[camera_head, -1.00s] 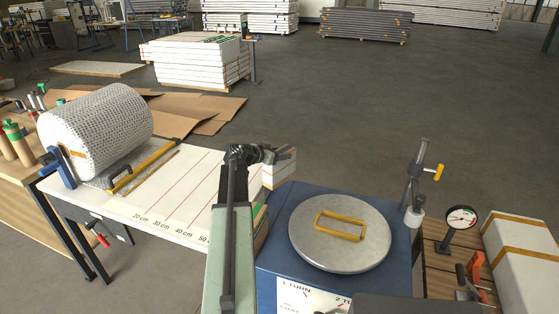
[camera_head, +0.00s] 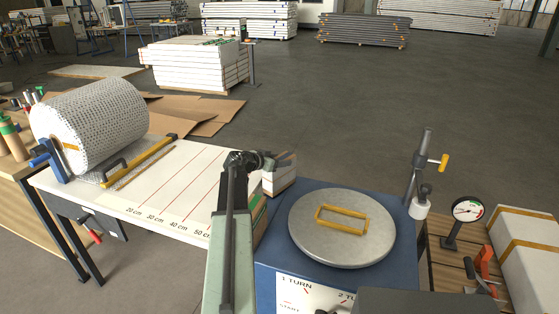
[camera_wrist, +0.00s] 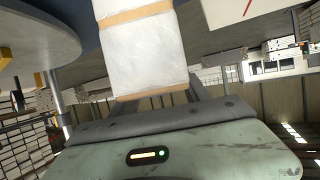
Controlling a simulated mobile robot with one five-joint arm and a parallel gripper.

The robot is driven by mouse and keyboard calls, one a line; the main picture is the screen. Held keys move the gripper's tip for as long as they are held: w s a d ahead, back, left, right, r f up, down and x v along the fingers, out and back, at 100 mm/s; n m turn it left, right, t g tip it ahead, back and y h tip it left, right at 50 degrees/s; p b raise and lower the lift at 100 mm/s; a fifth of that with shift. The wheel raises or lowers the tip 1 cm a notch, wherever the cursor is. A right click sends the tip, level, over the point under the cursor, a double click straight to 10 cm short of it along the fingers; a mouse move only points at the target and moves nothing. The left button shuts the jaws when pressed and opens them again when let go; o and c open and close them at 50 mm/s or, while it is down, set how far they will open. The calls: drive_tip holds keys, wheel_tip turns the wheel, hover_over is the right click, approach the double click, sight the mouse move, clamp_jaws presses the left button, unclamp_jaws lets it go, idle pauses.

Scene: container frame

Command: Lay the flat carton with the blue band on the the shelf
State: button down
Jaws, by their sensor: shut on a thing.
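My gripper (camera_head: 272,160) is shut on a white block-like carton (camera_head: 281,178), seen at the end of my arm in the head view. In the wrist view the held carton (camera_wrist: 147,52) is white and wrapped, with tan bands across it and a tan edge at the gripper. I see no blue band on its visible faces. The gripper's fingers are mostly hidden behind it. The carton appears close to the left rear of the blue machine (camera_head: 390,235); whether it touches anything I cannot tell. I cannot make out a shelf clearly.
A white marked table (camera_head: 165,190) with a wrapped roll (camera_head: 90,125) is left. A metal post (camera_head: 415,175), a gauge (camera_head: 468,210) and white boxes (camera_head: 525,245) stand right.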

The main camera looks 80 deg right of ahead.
drive_tip(key=shift+f+b, duration=0.5)
idle(0.3)
drive_tip(key=shift+c, duration=2.2)
unclamp_jaws()
drive_tip(key=p+v, duration=0.3)
drive_tip(key=v, duration=0.5)
drive_tip(key=shift+s, duration=0.15)
drive_tip(key=shift+r, duration=0.1)
